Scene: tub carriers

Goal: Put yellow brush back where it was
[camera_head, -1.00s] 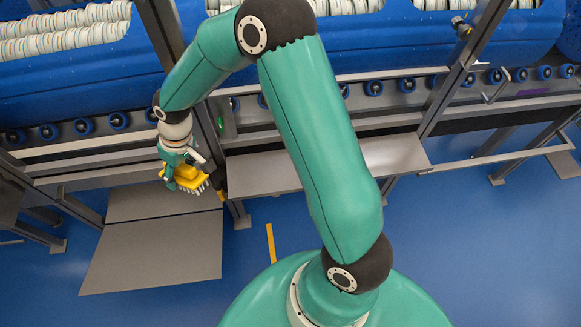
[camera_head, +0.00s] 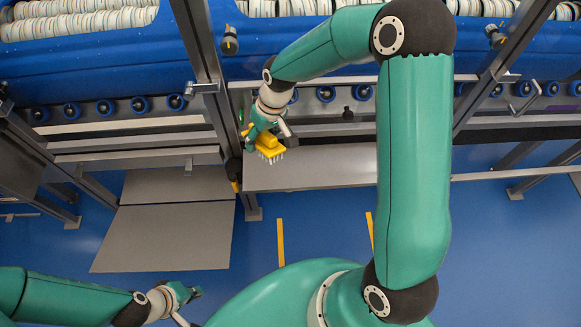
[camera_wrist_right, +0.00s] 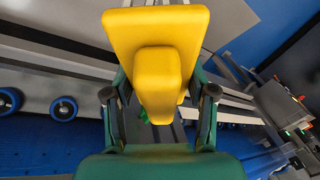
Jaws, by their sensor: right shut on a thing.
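The yellow brush (camera_head: 270,141) has a yellow block with pale bristles pointing down in the head view. My right gripper (camera_head: 262,134) is shut on it and holds it just right of the grey upright post, over or near the left end of the grey shelf (camera_head: 318,174). In the right wrist view the brush's yellow back and raised grip (camera_wrist_right: 158,75) show between the fingers of my right gripper (camera_wrist_right: 160,105). I cannot tell the height of the bristles above the shelf. My left gripper (camera_head: 190,294) is low at the left over the floor, apart from the brush; its finger opening is unclear.
The grey upright post (camera_head: 213,85) stands close to the left of the brush, with a dark fitting (camera_head: 234,169) on it. Blue rollers and rails run behind. A grey plate (camera_head: 165,238) lies lower left. Blue floor (camera_head: 320,230) is open in front of the shelf.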

